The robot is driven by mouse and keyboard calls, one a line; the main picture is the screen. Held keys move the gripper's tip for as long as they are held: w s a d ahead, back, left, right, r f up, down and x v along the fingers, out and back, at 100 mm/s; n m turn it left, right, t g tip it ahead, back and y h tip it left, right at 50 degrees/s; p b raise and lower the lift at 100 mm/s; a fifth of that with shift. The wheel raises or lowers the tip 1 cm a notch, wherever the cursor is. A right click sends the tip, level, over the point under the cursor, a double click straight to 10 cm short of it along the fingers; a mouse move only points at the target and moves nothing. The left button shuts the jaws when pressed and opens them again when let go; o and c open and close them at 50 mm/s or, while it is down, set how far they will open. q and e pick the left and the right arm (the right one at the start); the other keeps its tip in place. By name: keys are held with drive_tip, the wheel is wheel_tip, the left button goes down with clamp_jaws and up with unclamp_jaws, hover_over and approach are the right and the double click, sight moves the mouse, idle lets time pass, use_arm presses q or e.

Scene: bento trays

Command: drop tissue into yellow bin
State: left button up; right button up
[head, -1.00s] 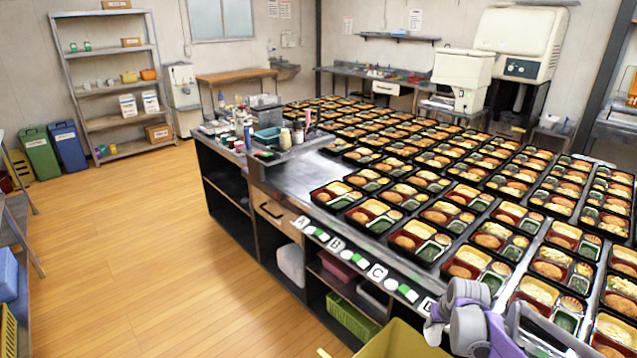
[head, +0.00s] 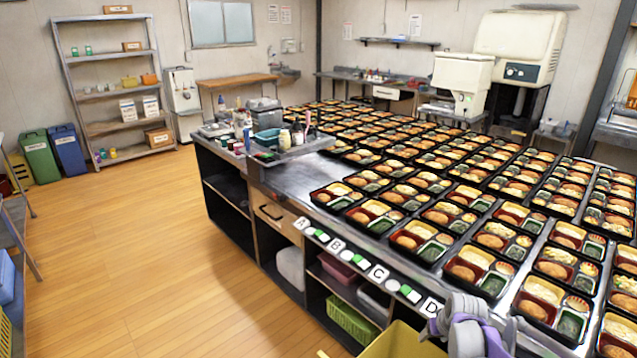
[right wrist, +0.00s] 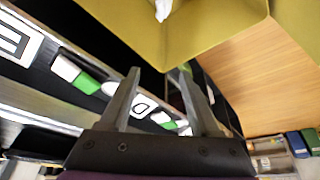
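The yellow bin (head: 405,342) shows only in part at the bottom of the head view, beside the long counter. In the right wrist view its yellow wall (right wrist: 150,42) fills the top. A small white piece, which looks like the tissue (right wrist: 163,9), shows against the yellow at the top edge of that view; most of it is cut off. My right gripper (right wrist: 160,74) is open, with its two fingers apart and nothing between them, just short of the bin. My right arm shows at the lower right of the head view, its fingers hidden there. My left gripper is not in view.
The counter's edge (head: 345,258), with lettered labels, runs close to my right arm. Many filled bento trays (head: 470,267) cover its top. Green (head: 40,156) and blue (head: 68,147) bins stand at the far left. The wooden floor at left is clear.

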drive_tip(key=v, duration=1)
drive_tip(key=shift+r+p, duration=0.4)
drive_tip(key=shift+s, duration=0.15)
drive_tip(key=s+a+p, duration=0.1)
drive_tip(key=s+a, duration=0.4)
drive_tip(key=s, duration=0.3)
drive_tip(key=s+a+r+p, duration=0.1)
drive_tip(key=s+a, duration=0.3)
drive_tip(key=s, duration=0.4)
drive_tip(key=s+a+r+n+p, duration=0.1)
drive_tip(key=s+a+p, duration=0.1)
drive_tip(key=s+a, duration=0.3)
drive_tip(key=s, duration=0.4)
drive_tip(key=shift+a+t, duration=0.4)
drive_tip(key=shift+w, duration=0.1)
drive_tip(key=shift+d, duration=0.1)
